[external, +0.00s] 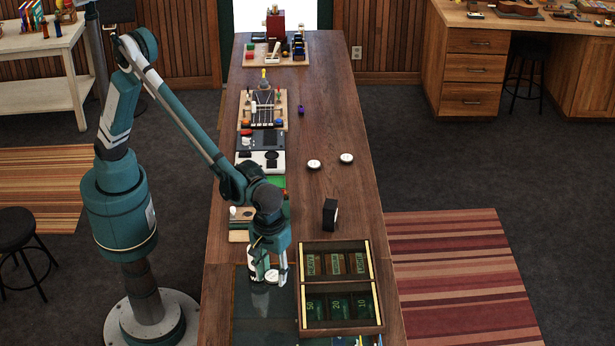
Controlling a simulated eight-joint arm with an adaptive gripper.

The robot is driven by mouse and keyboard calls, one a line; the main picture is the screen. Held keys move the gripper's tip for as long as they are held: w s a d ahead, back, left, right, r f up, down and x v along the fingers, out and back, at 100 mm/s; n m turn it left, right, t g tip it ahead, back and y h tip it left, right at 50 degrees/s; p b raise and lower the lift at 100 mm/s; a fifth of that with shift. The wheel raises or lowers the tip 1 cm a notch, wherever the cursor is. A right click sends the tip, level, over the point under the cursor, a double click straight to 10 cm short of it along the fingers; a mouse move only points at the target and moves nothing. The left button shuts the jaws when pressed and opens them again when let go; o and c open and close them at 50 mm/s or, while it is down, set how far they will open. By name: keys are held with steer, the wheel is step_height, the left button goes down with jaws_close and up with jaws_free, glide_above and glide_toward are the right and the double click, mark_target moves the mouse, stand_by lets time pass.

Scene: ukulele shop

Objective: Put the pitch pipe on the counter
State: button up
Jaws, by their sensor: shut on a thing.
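The long brown wooden counter (343,130) runs away from the camera down the middle of the external view. My gripper (268,278) is low at its near end, over a dark glassy panel (250,325). It is shut on a small round, white-topped disc (272,275), which looks like the pitch pipe. The fingers partly hide the disc, and I cannot tell whether it touches the panel. Two similar round, white-topped discs, one nearer (314,164) and one farther (346,158), lie on the counter's middle right.
Devices and a ukulele board (262,108) line the counter's left side. The counter's right side beyond the black box is mostly clear.

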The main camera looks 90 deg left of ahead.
steer(key=s+d, duration=0.2)
steer(key=d, duration=0.1)
glide_above(270, 317)
steer(key=shift+f, duration=2.55)
steer(key=shift+f, duration=3.15)
steer(key=shift+f, duration=1.85)
steer(key=shift+f, duration=0.15)
